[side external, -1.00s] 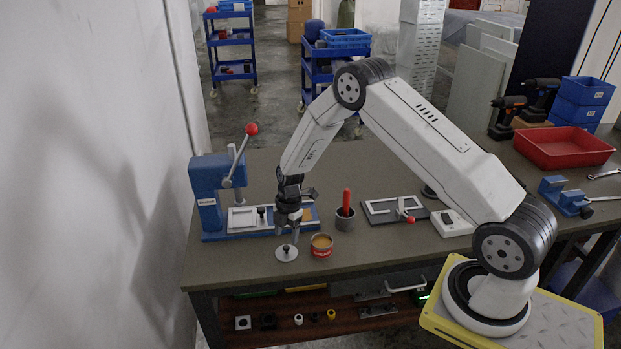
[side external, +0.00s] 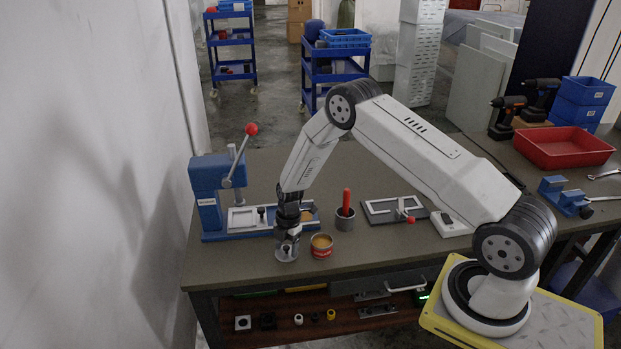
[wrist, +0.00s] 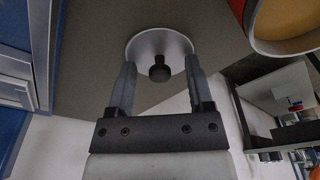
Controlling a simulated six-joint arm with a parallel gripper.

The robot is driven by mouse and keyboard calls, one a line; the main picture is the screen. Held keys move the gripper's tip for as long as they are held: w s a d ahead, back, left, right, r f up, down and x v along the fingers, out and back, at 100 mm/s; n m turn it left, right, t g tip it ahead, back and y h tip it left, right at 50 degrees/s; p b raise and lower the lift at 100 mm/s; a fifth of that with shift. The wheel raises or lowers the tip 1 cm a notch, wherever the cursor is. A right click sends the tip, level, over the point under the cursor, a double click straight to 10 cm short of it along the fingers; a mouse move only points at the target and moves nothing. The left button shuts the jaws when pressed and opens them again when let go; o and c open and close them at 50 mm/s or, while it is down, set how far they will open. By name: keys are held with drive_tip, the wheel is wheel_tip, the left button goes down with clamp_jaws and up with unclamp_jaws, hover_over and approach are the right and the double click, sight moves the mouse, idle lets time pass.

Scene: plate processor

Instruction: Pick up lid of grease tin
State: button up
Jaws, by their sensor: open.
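The lid (side external: 279,255) is a round silver disc lying flat on the bench, left of the open grease tin (side external: 321,246). In the wrist view the lid (wrist: 147,44) shows a black knob (wrist: 160,70) at its middle. The red tin with tan grease (wrist: 285,18) is at the upper right there. My gripper (side external: 287,249) points down over the lid. In the wrist view its two fingers (wrist: 160,68) are apart, one on each side of the knob, with nothing held. Whether the fingers touch the lid cannot be told.
A blue press (side external: 215,195) with a red-knobbed lever stands left behind my gripper. A grey cup (side external: 345,220) with a red-handled tool stands behind the tin. A dark plate with a white frame (side external: 385,210) lies to the right. The bench's front edge (side external: 250,285) is close.

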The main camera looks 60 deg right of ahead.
clamp_jaws()
drive_tip(key=shift+r, duration=0.15)
drive_tip(key=shift+r, duration=0.8)
drive_tip(key=s+a+r, duration=0.2)
drive_tip(key=s+r, duration=0.9)
drive_tip(key=s, duration=0.2)
drive_tip(key=shift+s, duration=0.4)
